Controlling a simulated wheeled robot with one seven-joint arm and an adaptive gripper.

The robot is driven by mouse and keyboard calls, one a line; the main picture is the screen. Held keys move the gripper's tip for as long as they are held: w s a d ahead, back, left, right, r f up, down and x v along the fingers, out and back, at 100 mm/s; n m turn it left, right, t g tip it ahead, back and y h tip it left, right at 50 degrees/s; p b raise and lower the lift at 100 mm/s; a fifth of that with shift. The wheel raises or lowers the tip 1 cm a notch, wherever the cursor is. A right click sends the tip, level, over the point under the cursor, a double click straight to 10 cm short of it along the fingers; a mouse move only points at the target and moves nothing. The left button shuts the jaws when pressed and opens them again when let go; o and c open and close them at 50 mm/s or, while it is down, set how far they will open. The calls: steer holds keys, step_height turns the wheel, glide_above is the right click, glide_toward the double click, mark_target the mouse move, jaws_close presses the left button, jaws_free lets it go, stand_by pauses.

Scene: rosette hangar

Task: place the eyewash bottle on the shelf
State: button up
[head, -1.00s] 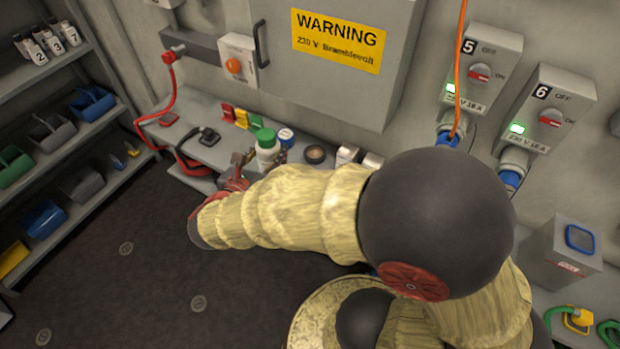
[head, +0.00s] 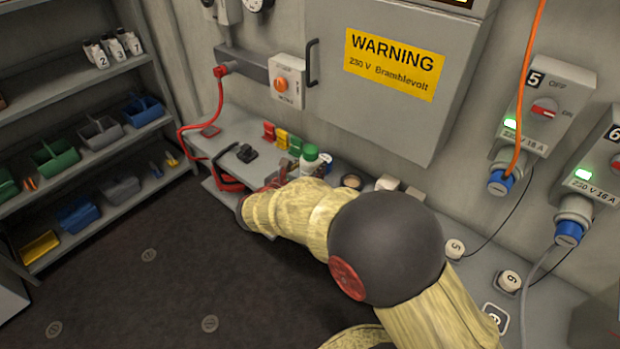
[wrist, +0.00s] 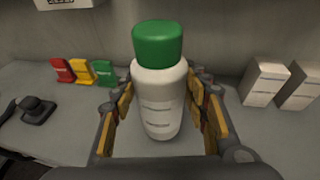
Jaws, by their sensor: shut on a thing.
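The eyewash bottle (head: 309,159), white with a green cap, is upright at the grey wall ledge in the head view. My gripper (head: 287,177) is closed around it, partly hidden by my arm. In the wrist view the bottle (wrist: 160,95) stands upright between the two yellow-padded fingers, with small print on its front. I cannot tell whether its base touches the ledge. A grey shelf rack (head: 50,82) stands at the left, apart from my gripper.
Numbered white bottles (head: 112,50) stand on the rack's top shelf; coloured bins (head: 100,131) fill lower ones. Red, yellow and green blocks (head: 281,138), a black item (head: 246,153) and white boxes (wrist: 264,82) sit on the ledge (head: 222,137). Dark floor (head: 150,285) is clear.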

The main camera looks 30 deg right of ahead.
steer(key=shift+w+d+f, duration=0.15)
steer(key=shift+w+f, duration=0.15)
steer(key=shift+f, duration=0.05)
steer(key=shift+f+b, duration=0.95)
steer(key=shift+f, duration=0.55)
steer(key=shift+f, duration=0.1)
steer(key=o, duration=1.5)
steer(key=shift+f, duration=0.1)
